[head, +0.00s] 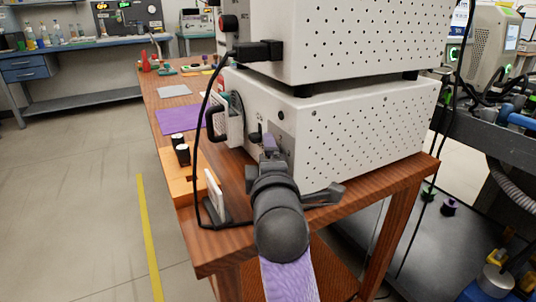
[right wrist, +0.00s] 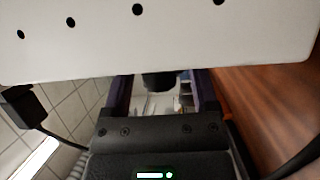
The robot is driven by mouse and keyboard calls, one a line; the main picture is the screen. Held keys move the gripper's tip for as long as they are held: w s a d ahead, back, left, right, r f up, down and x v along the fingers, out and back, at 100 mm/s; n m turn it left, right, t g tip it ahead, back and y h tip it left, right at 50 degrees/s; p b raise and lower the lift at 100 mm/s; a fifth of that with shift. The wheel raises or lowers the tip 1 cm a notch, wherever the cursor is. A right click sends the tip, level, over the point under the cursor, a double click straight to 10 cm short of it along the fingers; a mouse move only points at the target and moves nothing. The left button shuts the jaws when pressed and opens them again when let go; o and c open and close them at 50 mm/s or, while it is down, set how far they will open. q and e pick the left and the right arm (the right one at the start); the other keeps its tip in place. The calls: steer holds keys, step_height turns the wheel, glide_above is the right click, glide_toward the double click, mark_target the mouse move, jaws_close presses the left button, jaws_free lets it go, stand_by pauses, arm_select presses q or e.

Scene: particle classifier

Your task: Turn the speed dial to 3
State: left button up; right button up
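The white perforated machine (head: 345,130) stands on the wooden table, with another white unit on top. A black knob (head: 255,136), probably the speed dial, sticks out of its near face. I cannot read any scale or pointer. My right gripper (head: 268,148) reaches up to this face, its purple fingertips beside the knob. In the right wrist view, a dark round knob (right wrist: 160,82) lies between the two spread purple fingers, with a visible gap at each side. The white housing (right wrist: 160,40) fills the top of that view. My left gripper is not in view.
A black cable (head: 204,130) hangs from a plug on the upper unit, left of my gripper. A handled part (head: 228,120) juts out at the machine's left. A wooden block with black cylinders (head: 182,155) and a small white panel (head: 213,190) stand on the table.

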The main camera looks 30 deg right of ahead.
jaws_close()
steer(key=shift+f, duration=0.15)
steer(key=shift+f+m+t+b, duration=0.25)
steer(key=shift+m+t+b, duration=0.05)
steer(key=shift+t+b, duration=0.25)
steer(key=m+t+h+b, duration=0.1)
steer(key=t+b, duration=0.1)
steer(key=shift+w+f+h+b, duration=0.1)
steer(key=shift+f+h+b, duration=0.05)
steer(key=shift+h+b, duration=0.2)
steer(key=shift+r, duration=0.25)
steer(key=shift+r+m, duration=0.25)
steer(key=shift+m, duration=0.05)
jaws_free()
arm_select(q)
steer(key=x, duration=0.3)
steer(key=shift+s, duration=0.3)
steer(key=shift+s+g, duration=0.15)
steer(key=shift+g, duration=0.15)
arm_select(e)
steer(key=shift+f, duration=0.1)
